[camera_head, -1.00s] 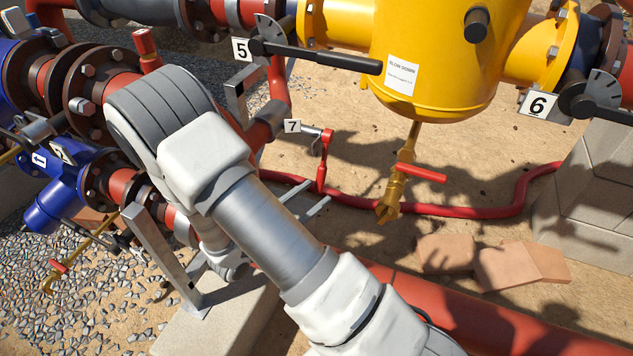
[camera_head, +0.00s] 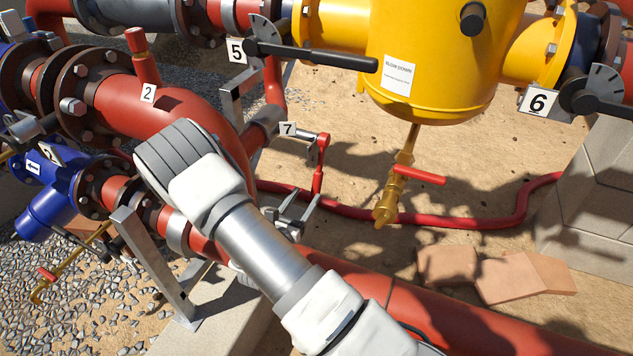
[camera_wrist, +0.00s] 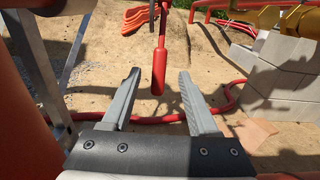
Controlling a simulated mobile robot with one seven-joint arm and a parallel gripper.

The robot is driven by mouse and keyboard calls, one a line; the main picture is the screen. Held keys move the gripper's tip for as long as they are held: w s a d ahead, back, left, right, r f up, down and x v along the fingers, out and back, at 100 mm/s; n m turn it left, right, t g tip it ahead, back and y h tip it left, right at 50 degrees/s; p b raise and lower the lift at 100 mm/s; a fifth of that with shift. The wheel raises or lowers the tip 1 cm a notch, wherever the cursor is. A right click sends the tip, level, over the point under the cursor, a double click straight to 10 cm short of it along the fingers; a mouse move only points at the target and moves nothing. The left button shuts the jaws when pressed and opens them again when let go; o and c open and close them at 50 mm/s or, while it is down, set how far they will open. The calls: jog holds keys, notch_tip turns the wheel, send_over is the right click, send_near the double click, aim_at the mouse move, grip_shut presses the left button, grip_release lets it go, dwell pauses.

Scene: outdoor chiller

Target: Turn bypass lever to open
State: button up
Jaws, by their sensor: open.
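A red lever (camera_head: 319,165) hangs straight down from the small valve beside the tag 7 (camera_head: 287,129) in the head view. No tag in view reads bypass. In the wrist view the lever's red grip (camera_wrist: 158,70) hangs upright between the two fingers, beyond or level with their tips; I cannot tell the exact depth. My gripper (camera_head: 300,203) is open and empty, just below and left of the lever's lower end in the head view. Its grey fingers (camera_wrist: 160,75) show no contact with the lever. My forearm hides part of the pipework behind it.
The yellow strainer (camera_head: 440,60) with a brass drain valve (camera_head: 395,190) stands right of the lever. Black levers at tags 5 (camera_head: 237,50) and 6 (camera_head: 538,102) are above. A large red pipe (camera_head: 440,315) runs below. Grey blocks (camera_head: 600,200) stand right.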

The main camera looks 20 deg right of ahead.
aim_at(316, 181)
jog(key=b+x, duration=0.1)
jog(key=x, duration=0.7)
jog(key=shift+d, duration=0.1)
jog(key=shift+c, duration=0.2)
grip_shut()
jog(key=shift+f, duration=0.1)
dwell(0.9)
